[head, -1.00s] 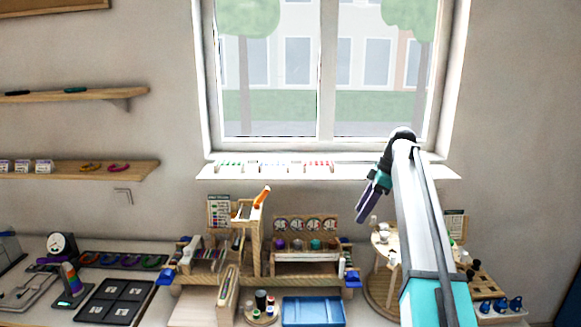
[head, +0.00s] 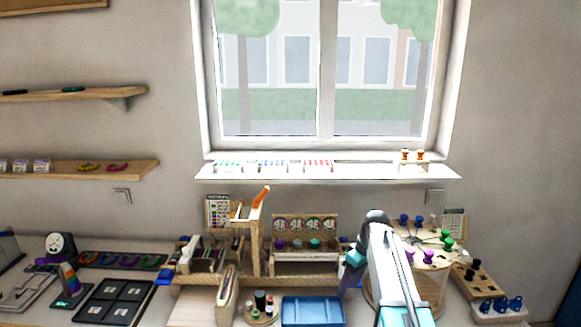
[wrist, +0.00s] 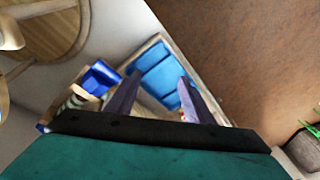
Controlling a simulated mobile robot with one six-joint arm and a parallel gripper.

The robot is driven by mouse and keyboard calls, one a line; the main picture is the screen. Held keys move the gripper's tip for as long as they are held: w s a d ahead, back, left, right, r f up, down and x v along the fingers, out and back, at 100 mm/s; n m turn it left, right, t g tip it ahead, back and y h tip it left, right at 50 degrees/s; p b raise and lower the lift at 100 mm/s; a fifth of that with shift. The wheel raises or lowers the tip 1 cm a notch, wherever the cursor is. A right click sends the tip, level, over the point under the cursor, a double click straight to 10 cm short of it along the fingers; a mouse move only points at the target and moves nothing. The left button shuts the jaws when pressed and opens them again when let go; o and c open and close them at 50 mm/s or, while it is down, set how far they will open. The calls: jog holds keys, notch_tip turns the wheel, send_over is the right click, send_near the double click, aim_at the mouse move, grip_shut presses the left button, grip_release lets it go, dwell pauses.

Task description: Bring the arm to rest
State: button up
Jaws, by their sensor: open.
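My gripper (head: 346,282) hangs down at the front right of the bench in the head view, beside the right end of the blue tray (head: 313,312). My arm runs back from it toward the lower right. In the wrist view the two dark purple fingers of my gripper (wrist: 158,86) are spread apart with nothing between them. The blue tray (wrist: 160,70) shows beyond the fingertips there. The head view does not show how far the fingertips are above the bench.
A round wooden stand (head: 432,252) with coloured pegs is just right of my arm. A wooden bead rack (head: 305,258) stands behind the tray. A peg block (head: 478,280) is at the far right. The space above the bench before the window is open.

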jog(key=s+a+f+m+g+h+b, duration=0.1)
jog(key=s+f+m+g+b, duration=0.2)
jog(key=s+f, duration=2)
jog(key=s+a+f+m+g+h+b, duration=0.1)
jog(key=s+f+m+g+b, duration=0.2)
jog(key=s+f, duration=2)
notch_tip(320, 180, down, 5)
jog(key=m+b, duration=0.2)
jog(key=b, duration=0.2)
jog(key=shift+s+r+m+h, duration=0.15)
jog(key=shift+s+m+h, duration=0.15)
jog(key=shift+s+h, duration=0.1)
